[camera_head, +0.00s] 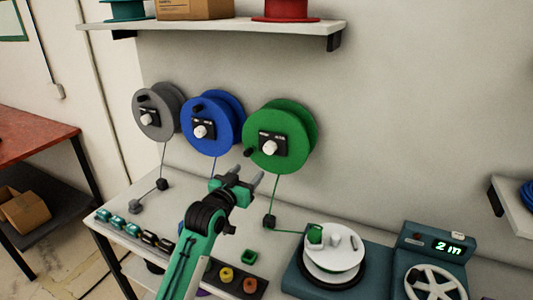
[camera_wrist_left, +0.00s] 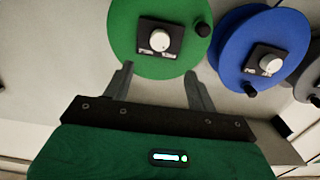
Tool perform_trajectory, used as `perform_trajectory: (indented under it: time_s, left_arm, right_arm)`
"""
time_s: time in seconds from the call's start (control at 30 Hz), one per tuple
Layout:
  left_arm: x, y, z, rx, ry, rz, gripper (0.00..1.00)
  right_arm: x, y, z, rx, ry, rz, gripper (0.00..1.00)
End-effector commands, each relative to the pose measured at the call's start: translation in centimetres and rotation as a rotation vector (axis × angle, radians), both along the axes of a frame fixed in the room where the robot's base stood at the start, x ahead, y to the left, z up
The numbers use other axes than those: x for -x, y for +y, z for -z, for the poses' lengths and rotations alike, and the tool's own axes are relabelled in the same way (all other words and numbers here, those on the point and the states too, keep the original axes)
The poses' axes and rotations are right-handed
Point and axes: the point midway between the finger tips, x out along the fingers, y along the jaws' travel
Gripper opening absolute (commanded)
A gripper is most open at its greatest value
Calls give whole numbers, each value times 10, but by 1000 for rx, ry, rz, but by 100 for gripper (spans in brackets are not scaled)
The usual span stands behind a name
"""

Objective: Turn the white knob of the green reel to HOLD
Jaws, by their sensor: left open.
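The green reel (camera_head: 282,133) hangs on the wall, rightmost of three reels. Its white knob (camera_head: 270,147) sits on a small black plate with white lettering too small to read in the head view. In the left wrist view the white knob (camera_wrist_left: 160,41) and the green reel (camera_wrist_left: 124,30) lie beyond my fingertips. My left gripper (camera_head: 252,174) is open and empty, below and a little left of the green reel, apart from it. It also shows in the left wrist view (camera_wrist_left: 158,72), fingers spread. My right gripper is not in view.
A blue reel (camera_head: 230,105) and a grey reel (camera_head: 168,92) hang to the left with similar knobs. A shelf (camera_head: 215,28) is above. A turntable with a white spool (camera_head: 335,258) and a device reading "2 m" (camera_head: 433,246) stand on the bench at right.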

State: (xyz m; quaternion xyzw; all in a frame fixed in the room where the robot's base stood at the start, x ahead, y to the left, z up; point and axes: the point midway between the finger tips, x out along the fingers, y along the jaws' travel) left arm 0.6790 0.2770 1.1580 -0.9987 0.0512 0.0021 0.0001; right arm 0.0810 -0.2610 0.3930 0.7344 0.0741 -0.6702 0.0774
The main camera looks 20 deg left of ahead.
Motion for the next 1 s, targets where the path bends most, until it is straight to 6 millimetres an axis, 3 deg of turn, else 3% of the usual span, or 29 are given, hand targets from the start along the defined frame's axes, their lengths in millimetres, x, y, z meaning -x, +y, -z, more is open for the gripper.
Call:
perform_trajectory:
  time_s: [0.17,0.7,1.0]
  left_arm:
    - [-15,-1,-5,2,-6,-1,58]
    - [-103,-10,-4,1,-3,-1,58]
    - [-132,-14,-2,0,-3,0,58]
  right_arm:
    - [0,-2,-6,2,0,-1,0]
    - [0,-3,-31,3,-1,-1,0]
    - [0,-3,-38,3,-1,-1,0]
